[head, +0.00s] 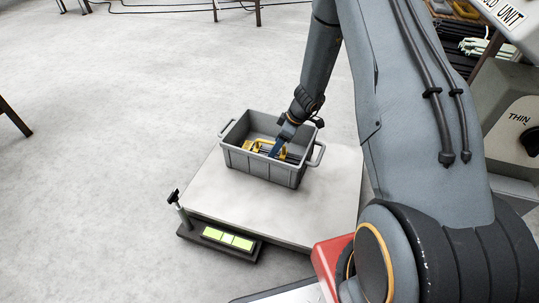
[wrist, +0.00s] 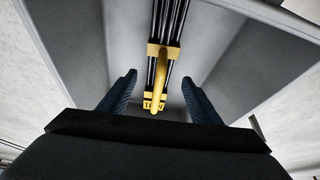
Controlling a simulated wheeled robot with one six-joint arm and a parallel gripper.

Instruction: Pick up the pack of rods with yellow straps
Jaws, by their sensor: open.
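The pack of rods (wrist: 161,67) is a bundle of dark rods with yellow straps and a yellow handle (wrist: 158,80). It lies in the grey crate (head: 257,168), where the head view shows its yellow parts (head: 252,147). My gripper (wrist: 158,88) is open, its two dark blue fingers on either side of the handle in the wrist view. In the head view my gripper (head: 274,150) reaches down into the crate over the pack. I cannot tell whether the fingers touch it. My gripper hides part of the pack in the head view.
The crate stands on a white-topped scale platform (head: 220,200) with a display (head: 228,238) at its front. The crate walls (wrist: 85,35) rise close around my gripper. Grey floor (head: 90,120) at the left is clear. A machine (head: 520,125) stands at the right.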

